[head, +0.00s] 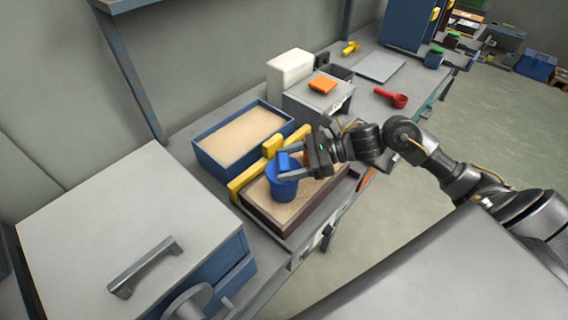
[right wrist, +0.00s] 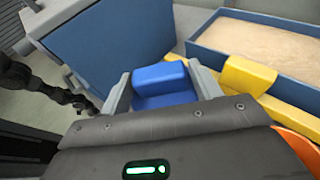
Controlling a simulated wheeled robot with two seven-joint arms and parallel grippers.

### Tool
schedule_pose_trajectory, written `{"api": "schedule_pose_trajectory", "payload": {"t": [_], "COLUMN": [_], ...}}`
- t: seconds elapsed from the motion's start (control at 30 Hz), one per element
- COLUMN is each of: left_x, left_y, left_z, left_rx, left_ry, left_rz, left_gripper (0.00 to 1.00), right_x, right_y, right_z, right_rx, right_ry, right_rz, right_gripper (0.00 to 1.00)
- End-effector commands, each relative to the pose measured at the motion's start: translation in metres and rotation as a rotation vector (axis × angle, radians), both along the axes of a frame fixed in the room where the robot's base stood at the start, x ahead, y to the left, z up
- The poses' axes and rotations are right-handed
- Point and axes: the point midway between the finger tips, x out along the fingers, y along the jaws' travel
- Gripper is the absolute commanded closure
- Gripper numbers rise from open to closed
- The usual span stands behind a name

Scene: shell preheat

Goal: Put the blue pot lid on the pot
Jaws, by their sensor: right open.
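The blue pot (head: 284,190) stands upright over the sand in the dark-sided tray (head: 258,210) in the head view. A blue lid with a block-shaped handle (head: 288,161) is at its top, and the lid handle also shows in the right wrist view (right wrist: 160,74). I cannot tell whether the lid is fully seated on the rim. My right gripper (head: 287,163) is open, with its fingers on either side of the handle; they also show in the right wrist view (right wrist: 164,92). A dark arm, apparently my left, shows at the far left of the right wrist view, its gripper unclear.
A yellow bar piece (head: 243,178) lies between the dark tray and a blue sand box (head: 202,158). A grey-topped cabinet (head: 90,220) with a handle stands at the left. A grey box (head: 310,100), an orange block (head: 322,84) and a red scoop (head: 391,97) are further back.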

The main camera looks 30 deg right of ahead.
Motion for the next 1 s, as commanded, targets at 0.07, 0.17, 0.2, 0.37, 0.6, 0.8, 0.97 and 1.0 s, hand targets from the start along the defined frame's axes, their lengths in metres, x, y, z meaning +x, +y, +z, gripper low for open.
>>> {"api": "schedule_pose_trajectory", "payload": {"t": [0.07, 0.17, 0.2, 0.37, 0.6, 0.8, 0.97, 1.0], "left_x": [0.000, 0.000, 0.000, 0.000, 0.000, 0.000, 0.000, 0.000], "left_y": [0.000, 0.000, 0.000, 0.000, 0.000, 0.000, 0.000, 0.000], "left_z": [-0.004, -0.006, -0.007, -0.012, -0.019, -0.024, -0.027, -0.028], "left_rx": [0.000, 0.000, 0.000, 0.000, 0.000, 0.000, 0.000, 0.000], "left_ry": [0.000, 0.000, 0.000, 0.000, 0.000, 0.000, 0.000, 0.000], "left_rz": [0.000, 0.000, 0.000, 0.000, 0.000, 0.000, 0.000, 0.000], "left_gripper": [1.00, 1.00, 1.00, 1.00, 1.00, 1.00, 1.00, 1.00], "right_x": [-0.003, -0.007, -0.008, -0.013, -0.022, -0.029, -0.034, -0.035], "right_y": [-0.007, -0.013, -0.017, -0.029, -0.046, -0.060, -0.073, -0.075], "right_z": [0.000, 0.003, 0.004, 0.008, 0.015, 0.020, 0.025, 0.026], "right_rx": [-0.003, -0.004, -0.004, -0.003, -0.002, -0.004, -0.002, -0.002], "right_ry": [0.000, 0.001, 0.001, 0.001, 0.002, 0.002, 0.003, 0.003], "right_rz": [-0.001, 0.001, 0.001, -0.001, 0.000, 0.001, -0.001, -0.001], "right_gripper": [0.37, 0.37, 0.37, 0.37, 0.37, 0.37, 0.37, 0.37]}}
